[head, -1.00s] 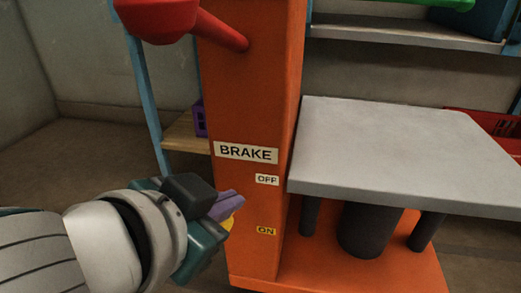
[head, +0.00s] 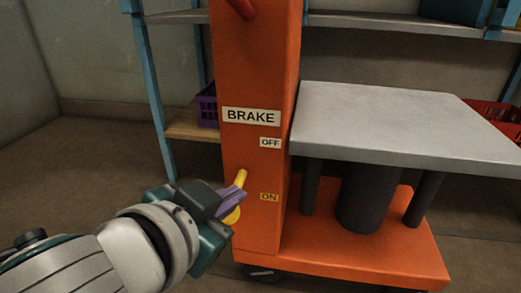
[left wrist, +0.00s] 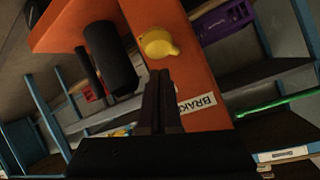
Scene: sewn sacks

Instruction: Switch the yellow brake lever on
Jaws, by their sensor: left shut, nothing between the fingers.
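The yellow brake lever (head: 240,179) is on the front of the orange column, below the BRAKE label (head: 251,116). Its handle points upward, and its rounded base shows below my fingers in the head view. The OFF label (head: 270,143) is above and to the right of the lever; the ON label (head: 269,197) is level with it, to the right. My left gripper (head: 236,198) is shut and empty, its purple fingers overlapping the lever's middle in the head view. In the left wrist view, the lever (left wrist: 158,43) lies just beyond the shut fingertips (left wrist: 160,72); contact cannot be told. My right gripper is not in view.
The orange column (head: 260,60) stands on an orange wheeled base (head: 350,250). A grey platform (head: 390,120) juts out on the right. Behind are blue-framed shelves, a purple crate (head: 207,104) and a red crate (head: 495,118). Open floor lies to the left.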

